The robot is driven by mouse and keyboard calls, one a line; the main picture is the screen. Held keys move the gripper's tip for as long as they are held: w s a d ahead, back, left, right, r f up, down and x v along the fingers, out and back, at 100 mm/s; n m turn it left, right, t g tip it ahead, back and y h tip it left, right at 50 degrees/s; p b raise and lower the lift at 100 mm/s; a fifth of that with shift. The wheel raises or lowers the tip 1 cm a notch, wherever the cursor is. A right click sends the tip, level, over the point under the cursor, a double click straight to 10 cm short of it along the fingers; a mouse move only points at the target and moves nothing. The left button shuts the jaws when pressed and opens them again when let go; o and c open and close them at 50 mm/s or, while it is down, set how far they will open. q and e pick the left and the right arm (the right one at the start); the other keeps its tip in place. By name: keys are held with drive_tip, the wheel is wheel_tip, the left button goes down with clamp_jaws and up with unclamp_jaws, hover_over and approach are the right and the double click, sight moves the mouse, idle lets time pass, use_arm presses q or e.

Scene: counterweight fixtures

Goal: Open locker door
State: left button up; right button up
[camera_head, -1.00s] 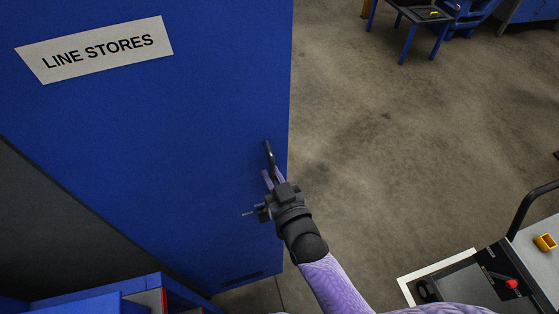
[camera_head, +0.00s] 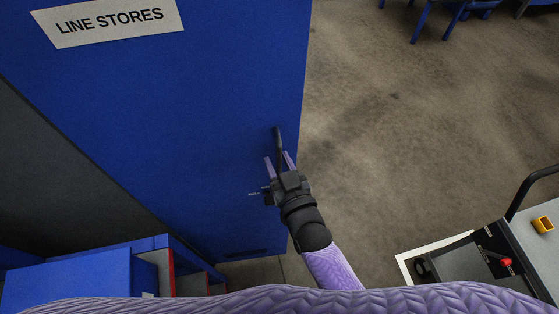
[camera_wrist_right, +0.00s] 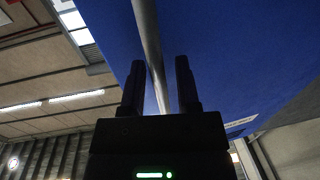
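The blue locker door (camera_head: 180,130) with a "LINE STORES" label (camera_head: 110,20) fills the left of the head view. Its dark upright bar handle (camera_head: 277,138) is near the door's right edge. My right gripper (camera_head: 279,161) is at the handle's lower part, with its two fingers spread on either side of the bar. The right wrist view shows the open fingers (camera_wrist_right: 160,88) with the grey handle bar (camera_wrist_right: 148,40) between them and gaps beside it. The blue door (camera_wrist_right: 230,50) is behind on the right. My left gripper is out of view.
Blue boxes (camera_head: 70,280) with red parts stand at the lower left. A grey cart (camera_head: 535,245) with a black rail and yellow item (camera_head: 543,224) is at the lower right. Concrete floor (camera_head: 400,120) is clear right of the door. Blue furniture stands at the top right.

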drive_tip(key=v, duration=1)
idle(0.3)
wheel_tip(320, 180, down, 21)
drive_tip(key=s+d+g+h+b, duration=0.1)
drive_tip(key=s+d+g+b, duration=0.2)
drive_tip(key=b, duration=0.7)
drive_tip(key=s+d+f+g+h+b, duration=0.1)
drive_tip(key=s+d+f+g+b, duration=0.2)
drive_tip(key=s+f+b, duration=0.3)
drive_tip(key=s+d+f+g+h+b, duration=0.2)
drive_tip(key=s+d+f+g+b, duration=0.2)
drive_tip(key=f, duration=1.3)
drive_tip(key=s+d+f+m+g+h+b, duration=0.1)
drive_tip(key=s+d+f+g+h+b, duration=0.1)
drive_tip(key=s+f+g+b, duration=0.4)
drive_tip(key=shift+s+d+f+b, duration=0.25)
drive_tip(key=shift+s+f+b, duration=0.1)
drive_tip(key=shift+s+f, duration=0.6)
drive_tip(key=shift+s+d+f+b, duration=0.3)
drive_tip(key=shift+s+f, duration=0.5)
drive_tip(key=shift+f, duration=0.3)
drive_tip(key=shift+s+d+f+b, duration=0.2)
drive_tip(key=shift+s+f+b, duration=0.15)
drive_tip(key=shift+s+f, duration=0.6)
drive_tip(key=shift+w+f, duration=0.1)
drive_tip(key=shift+w, duration=0.05)
